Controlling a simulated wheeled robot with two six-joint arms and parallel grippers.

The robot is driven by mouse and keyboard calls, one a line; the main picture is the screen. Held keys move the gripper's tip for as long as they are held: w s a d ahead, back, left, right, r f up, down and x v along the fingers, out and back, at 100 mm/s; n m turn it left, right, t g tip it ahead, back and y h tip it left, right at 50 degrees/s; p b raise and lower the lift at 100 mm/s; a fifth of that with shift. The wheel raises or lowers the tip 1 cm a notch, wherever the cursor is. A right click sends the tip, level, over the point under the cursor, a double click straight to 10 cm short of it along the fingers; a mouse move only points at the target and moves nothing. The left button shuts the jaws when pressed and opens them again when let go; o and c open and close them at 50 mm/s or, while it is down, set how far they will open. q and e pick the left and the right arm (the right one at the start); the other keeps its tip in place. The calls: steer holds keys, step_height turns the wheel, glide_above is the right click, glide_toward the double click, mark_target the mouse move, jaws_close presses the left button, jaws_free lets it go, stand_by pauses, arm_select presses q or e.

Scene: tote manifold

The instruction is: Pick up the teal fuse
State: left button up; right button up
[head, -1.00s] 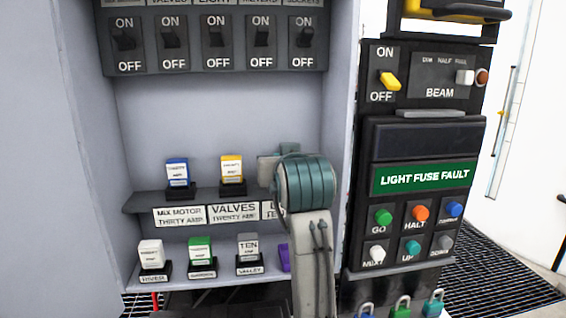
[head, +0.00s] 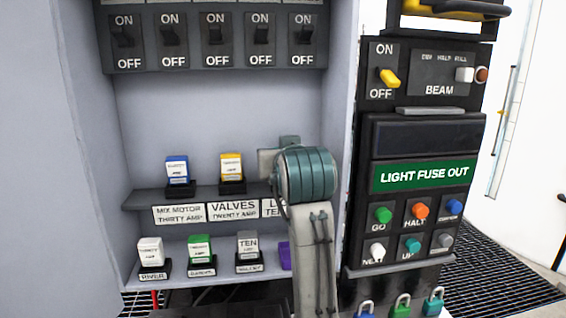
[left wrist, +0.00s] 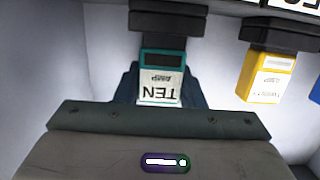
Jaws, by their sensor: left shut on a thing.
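The teal fuse (left wrist: 162,72), with a white label reading TEN AMP, shows upside down in the left wrist view. My left gripper (left wrist: 160,92) is shut on it, with a dark finger on each side. A black fuse holder (left wrist: 158,22) is close by at the top of that view; I cannot tell how wide the gap to the fuse is. In the head view my left gripper (head: 275,162) is at the right end of the upper shelf, and its arm hides the fuse. My right gripper is not in view.
Blue (head: 177,167) and yellow (head: 231,166) fuses stand on the upper shelf. White, green, grey and purple (head: 285,256) fuses are on the lower shelf, the purple one partly behind my arm. The cabinet's right wall is close. The panel display (head: 424,175) reads LIGHT FUSE OUT.

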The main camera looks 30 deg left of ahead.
arm_select(q)
steer(key=shift+r+b, duration=0.35)
steer(key=shift+r, duration=0.4)
steer(key=shift+s+r+b, duration=0.5)
steer(key=shift+s+b, duration=0.05)
steer(key=shift+b, duration=0.1)
steer(key=s+d+r+b, duration=0.1)
steer(key=s+d+b, duration=0.1)
steer(key=s+b, duration=1.2)
steer(key=shift+s+r, duration=0.3)
steer(key=shift+s, duration=0.05)
steer(key=shift+s+r, duration=0.1)
steer(key=shift+r, duration=0.05)
step_height(320, 180, up, 3)
steer(key=p, duration=0.2)
steer(key=shift+p, duration=0.3)
